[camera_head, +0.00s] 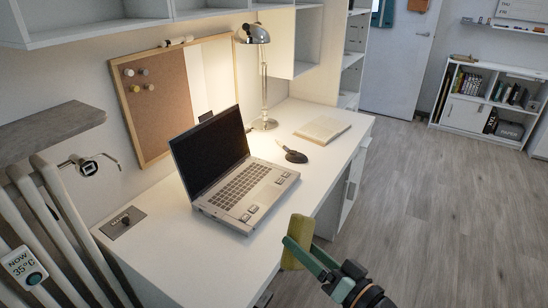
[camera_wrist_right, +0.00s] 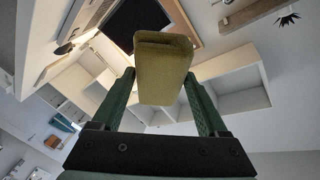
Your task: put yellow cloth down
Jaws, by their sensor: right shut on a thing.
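The yellow cloth (camera_head: 299,240) is a folded, olive-yellow block in my right gripper (camera_head: 306,255), at the lower middle of the head view. In the right wrist view the cloth (camera_wrist_right: 162,70) sits between the two green fingers of the right gripper (camera_wrist_right: 162,90), which is shut on it. In the head view the cloth appears in front of the white desk (camera_head: 185,262), near its front edge. I cannot tell its height relative to the desk top. My left gripper is not in view.
An open laptop (camera_head: 245,190) stands mid-desk. A corkboard (camera_head: 155,95) stands against the wall. The desk's near left part is mostly clear. Wooden floor (camera_head: 440,220) lies to the right.

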